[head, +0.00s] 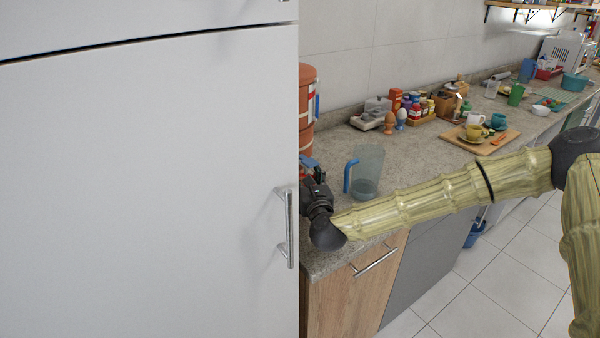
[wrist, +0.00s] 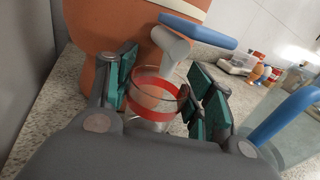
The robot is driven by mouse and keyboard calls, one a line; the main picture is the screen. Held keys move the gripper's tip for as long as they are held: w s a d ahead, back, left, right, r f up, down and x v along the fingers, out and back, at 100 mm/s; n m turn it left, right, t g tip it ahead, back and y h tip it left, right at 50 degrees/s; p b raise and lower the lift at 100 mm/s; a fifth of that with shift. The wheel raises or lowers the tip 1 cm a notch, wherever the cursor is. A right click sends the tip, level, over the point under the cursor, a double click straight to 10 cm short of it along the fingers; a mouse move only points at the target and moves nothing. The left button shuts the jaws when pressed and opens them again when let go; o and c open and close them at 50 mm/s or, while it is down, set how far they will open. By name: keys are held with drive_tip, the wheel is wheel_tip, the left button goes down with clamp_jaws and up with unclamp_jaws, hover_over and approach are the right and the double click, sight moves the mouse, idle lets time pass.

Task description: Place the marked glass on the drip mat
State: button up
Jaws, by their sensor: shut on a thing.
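The marked glass (wrist: 150,98), clear with a red band, is between the teal finger pads of my gripper (wrist: 160,90) in the wrist view. My gripper is shut on it, and the glass looks roughly upright. Just beyond the glass is the pale tap with a blue lever (wrist: 198,30) of an orange dispenser (wrist: 112,22). I cannot tell whether the glass touches the counter. In the head view my gripper (head: 314,185) is at the left end of the counter, partly cut off by the white door; the glass is hidden there.
A clear jug with a blue handle (head: 367,170) stands close right of my gripper. The white door (head: 150,190) is at the left. Eggs in cups, spice jars (head: 418,106) and a wooden board (head: 478,140) with cups are further along the counter (head: 425,160).

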drive_tip(key=shift+w+d+f, duration=0.15)
drive_tip(key=shift+d+f, duration=0.2)
drive_tip(key=shift+d, duration=0.2)
drive_tip(key=shift+s+a+r, duration=0.25)
drive_tip(key=shift+s+r, duration=0.05)
drive_tip(key=shift+s, duration=0.15)
drive_tip(key=shift+w+a+f, duration=0.2)
drive_tip(key=shift+a+f, duration=0.05)
drive_tip(key=shift+f, duration=0.15)
drive_tip(key=o, duration=1.1)
drive_tip(key=shift+r, duration=0.1)
drive_tip(key=shift+o, duration=1)
drive_tip(key=shift+s+d+r, duration=0.1)
drive_tip(key=b+v, duration=0.2)
drive_tip(key=v, duration=1)
